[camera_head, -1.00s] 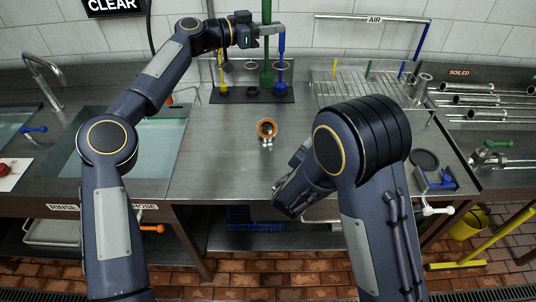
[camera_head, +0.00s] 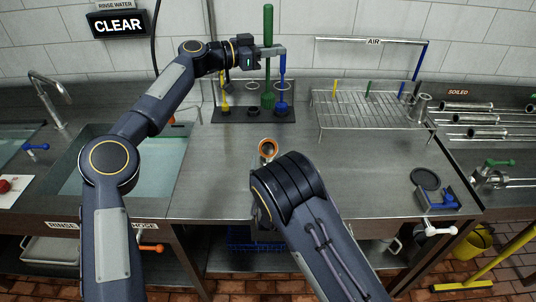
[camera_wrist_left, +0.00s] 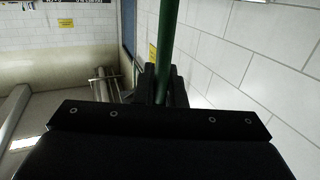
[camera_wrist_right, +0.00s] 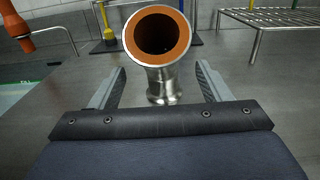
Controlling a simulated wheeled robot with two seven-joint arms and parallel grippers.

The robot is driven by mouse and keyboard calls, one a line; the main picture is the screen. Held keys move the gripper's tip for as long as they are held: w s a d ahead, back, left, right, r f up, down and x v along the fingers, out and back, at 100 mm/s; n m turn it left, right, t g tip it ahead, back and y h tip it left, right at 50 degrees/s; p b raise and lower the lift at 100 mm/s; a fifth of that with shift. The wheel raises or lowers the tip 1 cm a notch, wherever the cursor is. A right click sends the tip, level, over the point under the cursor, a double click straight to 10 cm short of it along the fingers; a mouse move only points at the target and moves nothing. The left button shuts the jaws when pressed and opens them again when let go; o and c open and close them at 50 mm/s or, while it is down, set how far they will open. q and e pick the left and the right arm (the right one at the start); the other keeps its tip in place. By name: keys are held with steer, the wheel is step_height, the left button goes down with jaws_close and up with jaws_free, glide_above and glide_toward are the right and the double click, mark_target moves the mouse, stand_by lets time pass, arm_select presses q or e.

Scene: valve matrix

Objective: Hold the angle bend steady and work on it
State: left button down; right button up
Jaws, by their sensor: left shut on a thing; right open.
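The angle bend (camera_head: 267,152), a steel elbow with an orange-lined mouth, stands on the steel counter; in the right wrist view (camera_wrist_right: 163,85) its mouth faces the camera. My right gripper (camera_wrist_right: 159,84) is open, with one finger on each side of the bend's lower body and visible gaps. In the head view the right gripper is hidden behind my arm. My left gripper (camera_head: 272,51) is shut on the handle of the green brush (camera_head: 268,80), held upright. The green handle also shows in the left wrist view (camera_wrist_left: 166,45). I cannot tell if the brush still touches its rack.
The dark brush rack (camera_head: 235,116) holds a yellow brush (camera_head: 225,104) and a blue brush (camera_head: 283,95) beside the green one. A wire rack (camera_head: 365,112) stands at the right. A sink (camera_head: 110,160) lies left.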

mark_target(268, 153)
steer(key=shift+w, duration=1.95)
steer(key=shift+c, duration=0.3)
steer(key=c, duration=1.3)
arm_select(q)
steer(key=shift+f, duration=0.1)
arm_select(e)
steer(key=shift+o, duration=0.2)
arm_select(q)
steer(key=f, duration=0.1)
steer(key=s+f+m, duration=0.1)
steer(key=f, duration=0.1)
steer(key=s+f+m, duration=0.1)
steer(key=shift+a+f+g+h, duration=0.25)
steer(key=shift+a+g+h, duration=0.05)
steer(key=shift+g, duration=0.1)
steer(key=s+f+m+g, duration=0.1)
steer(key=s+f+m, duration=0.1)
steer(key=s, duration=0.5)
steer(key=s+f+m+g+h, duration=0.1)
steer(key=s+f+m, duration=0.1)
steer(key=s+m, duration=0.2)
steer(key=s+d+f+m+g+h, duration=0.1)
steer(key=s+f+m, duration=0.2)
steer(key=s, duration=0.7)
steer(key=shift+m, duration=0.4)
